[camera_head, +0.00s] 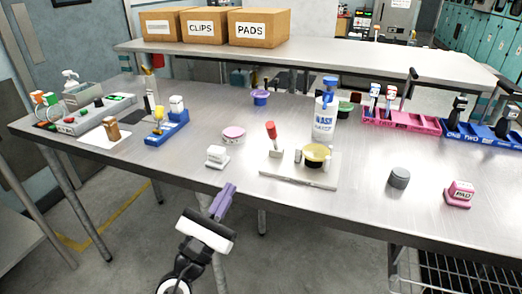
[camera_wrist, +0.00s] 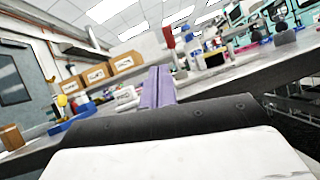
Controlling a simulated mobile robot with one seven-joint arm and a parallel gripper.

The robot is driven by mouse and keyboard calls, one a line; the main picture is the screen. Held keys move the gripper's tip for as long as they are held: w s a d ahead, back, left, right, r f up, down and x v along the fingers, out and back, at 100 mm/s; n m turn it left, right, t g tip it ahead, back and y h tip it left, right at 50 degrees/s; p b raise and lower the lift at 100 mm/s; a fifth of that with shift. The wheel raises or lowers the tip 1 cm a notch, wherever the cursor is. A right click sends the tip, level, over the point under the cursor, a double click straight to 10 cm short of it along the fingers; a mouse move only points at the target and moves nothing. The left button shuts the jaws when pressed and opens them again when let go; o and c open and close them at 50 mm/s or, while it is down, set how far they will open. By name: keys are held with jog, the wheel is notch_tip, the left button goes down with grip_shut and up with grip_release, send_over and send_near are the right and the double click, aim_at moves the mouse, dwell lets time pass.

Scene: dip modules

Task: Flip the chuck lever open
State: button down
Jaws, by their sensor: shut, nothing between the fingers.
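The chuck lever has a red handle (camera_head: 271,131) and stands nearly upright, tilted a little to the left, on a small pale block. It is on a flat light plate (camera_head: 285,177) near the front edge of the table. A dark round part with a yellow top (camera_head: 316,152) sits beside it on the plate. In the wrist view the red handle (camera_wrist: 168,36) shows beyond the fingers. My gripper (camera_head: 229,188) has purple fingers, shut and empty. It is in front of the table edge, left of and nearer than the lever, apart from it. It also shows in the wrist view (camera_wrist: 158,75).
A white stamp-like block (camera_head: 217,156) and a pink round tin (camera_head: 233,135) stand left of the plate. A white-and-blue bottle (camera_head: 325,115) stands behind it. A grey cylinder (camera_head: 399,177) and a pink block (camera_head: 460,193) are to the right, with bare table between.

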aim_at(269, 134)
jog(key=shift+s+d+f+g+h, duration=0.25)
jog(key=shift+d+f+g+h, duration=0.1)
jog(key=shift+d+h, duration=0.2)
jog(key=shift+d, duration=0.1)
jog(key=p+x, duration=0.4)
jog(key=x, duration=0.8)
jog(key=shift+w+r, duration=0.25)
jog(key=shift+r, duration=0.1)
jog(key=shift+w+d+r+p, duration=0.2)
jog(key=shift+w+d+p, duration=0.2)
jog(key=shift+w, duration=0.1)
